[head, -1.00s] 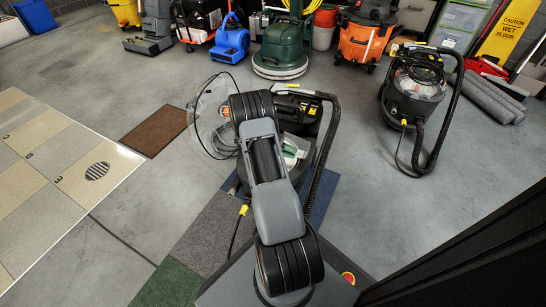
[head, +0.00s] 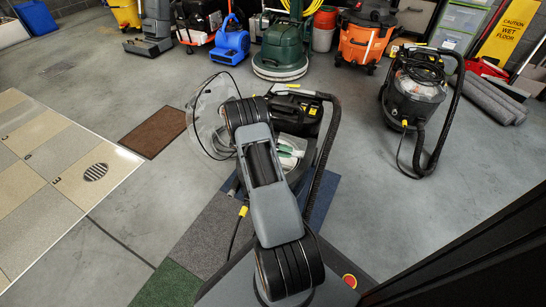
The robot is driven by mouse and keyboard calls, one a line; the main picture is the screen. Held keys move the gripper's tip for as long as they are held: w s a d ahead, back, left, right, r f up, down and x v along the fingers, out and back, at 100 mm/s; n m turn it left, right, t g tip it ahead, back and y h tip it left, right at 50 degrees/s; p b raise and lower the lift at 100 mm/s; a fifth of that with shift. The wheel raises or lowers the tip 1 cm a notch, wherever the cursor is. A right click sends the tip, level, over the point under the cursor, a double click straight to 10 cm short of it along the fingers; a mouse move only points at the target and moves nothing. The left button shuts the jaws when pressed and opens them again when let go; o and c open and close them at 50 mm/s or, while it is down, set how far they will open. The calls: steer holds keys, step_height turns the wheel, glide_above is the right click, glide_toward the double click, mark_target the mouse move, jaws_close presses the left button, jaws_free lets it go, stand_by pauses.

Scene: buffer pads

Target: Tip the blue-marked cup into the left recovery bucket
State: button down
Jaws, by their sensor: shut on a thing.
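I cannot make out a blue-marked cup or a recovery bucket marked as the left one. My gripper is hidden behind my grey arm, whose black-banded elbow covers part of a floor machine (head: 298,104) in the middle of the head view. A clear round lid with a dark rim (head: 206,138) stands tilted at the left of that machine. A pale, open hollow with something green and white in it (head: 291,149) shows just right of my arm. What my gripper holds cannot be seen.
A brown mat (head: 154,131) lies on the concrete floor to the left, beyond tiled panels (head: 60,165). A black wet vacuum (head: 409,97) stands at right. A blue blower (head: 231,44), green floor machine (head: 286,50) and orange vacuum (head: 360,42) line the back. Bare floor lies between.

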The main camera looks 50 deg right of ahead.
mark_target(295, 153)
steer(key=shift+w+a+r+g+h, duration=0.2)
steer(key=shift+w+g+h, duration=0.1)
steer(key=shift+g, duration=0.2)
stand_by(0.3)
steer(key=s+t+p, duration=0.1)
steer(key=s+d+t+y+p, duration=0.1)
steer(key=shift+s+d+r+y+p, duration=0.25)
steer(key=shift+d+r+y+p, duration=0.05)
steer(key=shift+r, duration=0.05)
steer(key=shift+s+f, duration=0.1)
steer(key=shift+f, duration=0.3)
steer(key=shift+s+d+r+t+p, duration=0.25)
steer(key=shift+s+t+p, duration=0.1)
steer(key=shift+t, duration=0.25)
steer(key=shift+s+d+r+t+y+p, duration=0.25)
steer(key=shift+s+r+t+y+p, duration=0.3)
steer(key=shift+p, duration=0.45)
steer(key=s+d+f+t+y+p, duration=0.3)
steer(key=s+t+y+p, duration=0.3)
steer(key=t+p, duration=0.4)
steer(key=d+p, duration=0.1)
steer(key=p, duration=0.4)
steer(key=shift+s+d+f+y, duration=0.15)
steer(key=shift+f+y, duration=0.1)
steer(key=shift+y, duration=0.1)
